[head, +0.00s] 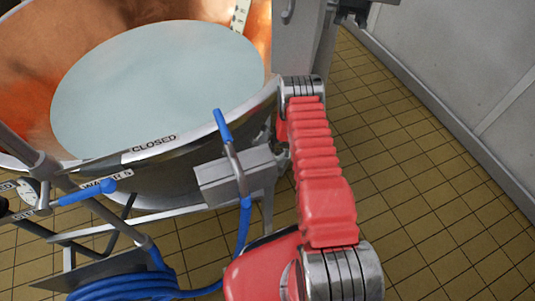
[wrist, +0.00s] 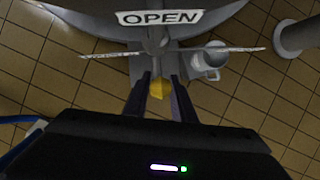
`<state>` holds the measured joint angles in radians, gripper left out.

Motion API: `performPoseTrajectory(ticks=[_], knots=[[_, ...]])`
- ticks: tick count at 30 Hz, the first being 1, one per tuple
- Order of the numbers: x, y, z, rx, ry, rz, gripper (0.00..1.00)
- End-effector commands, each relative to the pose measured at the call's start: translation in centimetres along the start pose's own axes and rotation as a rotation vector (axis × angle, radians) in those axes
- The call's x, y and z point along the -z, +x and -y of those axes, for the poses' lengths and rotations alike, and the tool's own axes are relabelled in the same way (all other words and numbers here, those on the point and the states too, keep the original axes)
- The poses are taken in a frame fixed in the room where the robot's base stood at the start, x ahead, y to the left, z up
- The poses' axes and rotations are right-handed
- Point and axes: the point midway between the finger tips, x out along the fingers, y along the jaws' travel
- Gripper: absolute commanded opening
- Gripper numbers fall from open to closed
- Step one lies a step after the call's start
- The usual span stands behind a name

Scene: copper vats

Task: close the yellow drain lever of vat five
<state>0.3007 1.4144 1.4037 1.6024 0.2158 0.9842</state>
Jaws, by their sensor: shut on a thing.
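In the wrist view the yellow lever (wrist: 159,89) shows as a small yellow end between the two dark fingers of my gripper (wrist: 159,80). The gripper is shut on it. The rest of the lever is hidden or hard to make out. Just beyond it is a grey valve fitting under a white plate reading OPEN (wrist: 160,17). In the head view the copper vat (head: 188,185) holds pale liquid, and its rim carries a CLOSED label (head: 153,143). The yellow lever and my gripper do not show in the head view.
Another blue handle (head: 87,192) is beside a WATER 5 label (head: 107,183). A coiled blue hose (head: 125,288) hangs below. The tiled floor (head: 430,190) at right is clear up to a grey wall.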

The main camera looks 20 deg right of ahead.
Motion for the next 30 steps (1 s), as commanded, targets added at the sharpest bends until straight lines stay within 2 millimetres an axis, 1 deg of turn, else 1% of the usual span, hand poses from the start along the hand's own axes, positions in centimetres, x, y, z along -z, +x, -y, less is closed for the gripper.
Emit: performPoseTrajectory(ticks=[6, 30], knots=[[-0.07, 0.00, -0.21, 0.000, 0.001, 0.001, 0.00], [0.12, -0.12, 0.47, -0.058, 0.025, -0.011, 0.00]])
